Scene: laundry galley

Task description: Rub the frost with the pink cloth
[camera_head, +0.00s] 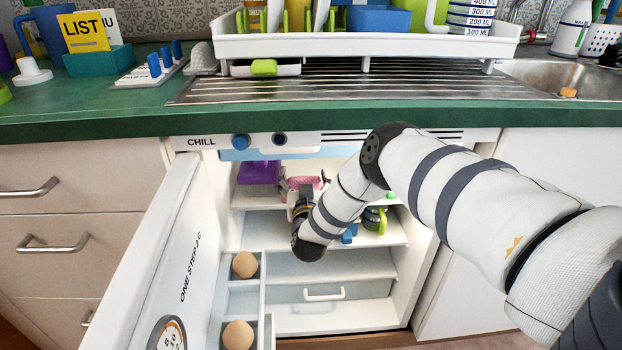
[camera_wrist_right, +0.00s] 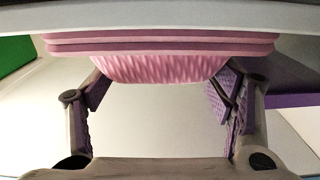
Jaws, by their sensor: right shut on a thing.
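The pink cloth (camera_head: 306,182) is inside the open chill cabinet, at the upper shelf level. My right gripper (camera_head: 301,190) reaches in and is shut on it; its fingers are small and partly hidden by the wrist in the head view. In the right wrist view the cloth (camera_wrist_right: 160,66), folded in layers with a ribbed face, spans between the purple-padded fingers of the gripper (camera_wrist_right: 162,85). It lies close under a pale surface at the top of that view. I cannot make out the frost. My left gripper is out of view.
The cabinet door (camera_head: 165,250) stands open at left, with eggs (camera_head: 245,264) in its racks. A purple object (camera_head: 258,172) sits left of the cloth. A dark round item with a green handle (camera_head: 374,218) stands on the shelf below. A drawer (camera_head: 323,293) is lower down.

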